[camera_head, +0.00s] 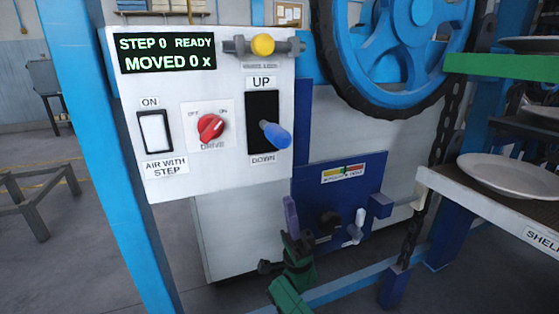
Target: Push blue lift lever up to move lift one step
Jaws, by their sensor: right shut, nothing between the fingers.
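The blue lift lever (276,135) sticks out from a black slot (262,106) on the white control panel (215,170). Its handle sits in the lower part of the slot, near the DOWN label (262,160); the UP label (264,83) is above. The display (166,53) reads STEP 0 READY, MOVED 0 x. My right gripper (290,204), with green links and purple fingers, is below the panel and below the lever, apart from it. Its fingers are shut and empty, pointing up. My left gripper is not in view.
A white rocker switch (155,131), a red DRIVE knob (211,127) and a yellow knob (263,44) share the panel. A blue wheel (347,55) and chain stand right. Plates (510,175) rest on shelves at the right. Blue post (95,150) at left.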

